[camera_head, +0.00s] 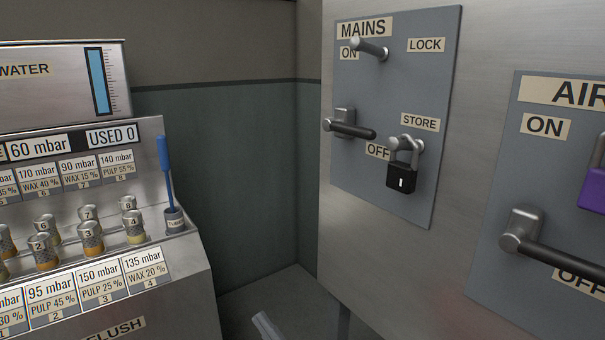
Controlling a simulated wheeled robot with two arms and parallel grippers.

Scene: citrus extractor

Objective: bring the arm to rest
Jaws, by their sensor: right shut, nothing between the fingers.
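My right gripper (266,326) shows only as a small grey tip at the bottom edge, left of the middle. It is shut and empty, low in front of the floor and apart from the panels and the machine. The rest of my right arm is out of the picture. My left gripper is not in view.
At left stands a metal machine (190,262) with labelled knobs and a blue tool (165,165) upright in a cup. At right, a MAINS panel (400,85) has a lever (352,127) and a black padlock (400,179). An AIR panel (500,290) has another lever (560,252) and a purple padlock (594,189).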

